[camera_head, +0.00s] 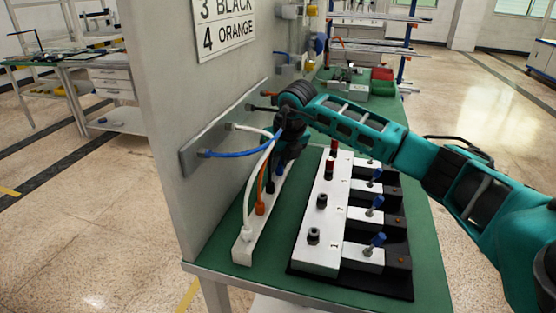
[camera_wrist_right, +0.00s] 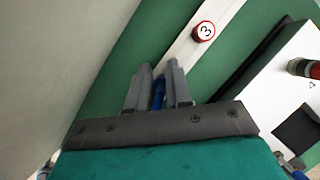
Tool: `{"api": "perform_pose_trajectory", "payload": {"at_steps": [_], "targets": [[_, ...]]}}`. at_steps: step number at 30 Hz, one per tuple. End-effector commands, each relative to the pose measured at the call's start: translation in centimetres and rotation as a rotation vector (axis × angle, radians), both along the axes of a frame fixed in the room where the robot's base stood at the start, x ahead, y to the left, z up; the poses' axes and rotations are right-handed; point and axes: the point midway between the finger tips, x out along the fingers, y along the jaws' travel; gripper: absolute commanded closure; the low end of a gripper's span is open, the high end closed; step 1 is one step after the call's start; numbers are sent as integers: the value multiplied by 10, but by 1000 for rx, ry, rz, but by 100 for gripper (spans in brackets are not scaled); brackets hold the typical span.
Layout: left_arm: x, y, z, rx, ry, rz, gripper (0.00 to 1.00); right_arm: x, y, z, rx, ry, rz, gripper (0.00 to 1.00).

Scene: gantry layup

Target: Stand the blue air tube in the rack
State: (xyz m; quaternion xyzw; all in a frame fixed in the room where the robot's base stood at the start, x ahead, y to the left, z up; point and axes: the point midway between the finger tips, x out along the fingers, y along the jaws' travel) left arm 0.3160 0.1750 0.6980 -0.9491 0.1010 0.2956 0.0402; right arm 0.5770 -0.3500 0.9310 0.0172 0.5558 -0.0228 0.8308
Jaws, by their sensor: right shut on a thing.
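The blue air tube (camera_head: 235,154) runs from a fitting on the wall plate to my right gripper (camera_head: 284,152), bowing slightly. In the right wrist view, the blue tube (camera_wrist_right: 158,93) sits between the two grey fingers of my right gripper (camera_wrist_right: 158,88), which is shut on it. The long white strip that looks like the rack (camera_head: 242,252) lies along the wall; white (camera_head: 247,230), orange (camera_head: 260,207) and black (camera_head: 270,186) tube ends stand in it. My right gripper is over the far part of this strip. My left gripper is out of view.
A grey wall plate (camera_head: 192,157) with fittings is on the left panel. A white block (camera_head: 318,254) with dark and red-topped knobs and several blue-handled valves stands right of the strip. Green tabletop (camera_head: 435,275) is bare at the front right. Bins (camera_head: 381,74) stand farther back.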

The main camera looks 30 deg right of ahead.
Motion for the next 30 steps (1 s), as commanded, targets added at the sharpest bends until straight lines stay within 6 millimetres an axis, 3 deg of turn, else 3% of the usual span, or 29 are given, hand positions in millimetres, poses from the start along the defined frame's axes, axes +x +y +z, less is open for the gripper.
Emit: {"api": "perform_pose_trajectory", "payload": {"at_steps": [1, 2, 10, 23, 26, 30], "targets": [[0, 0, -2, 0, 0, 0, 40, 0, 0, -2, 0, 0, 0, 100], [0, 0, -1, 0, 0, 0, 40, 0, 0, -1, 0, 0, 0, 78], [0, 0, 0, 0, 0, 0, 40, 0, 0, -1, 0, 0, 0, 52], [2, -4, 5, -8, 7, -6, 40, 0, 0, 1, 0, -1, 0, 51], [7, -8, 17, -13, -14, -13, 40, -8, 0, 22, -1, -6, 0, 51], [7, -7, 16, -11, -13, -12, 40, -21, 0, 53, -2, -6, 1, 51]]}}
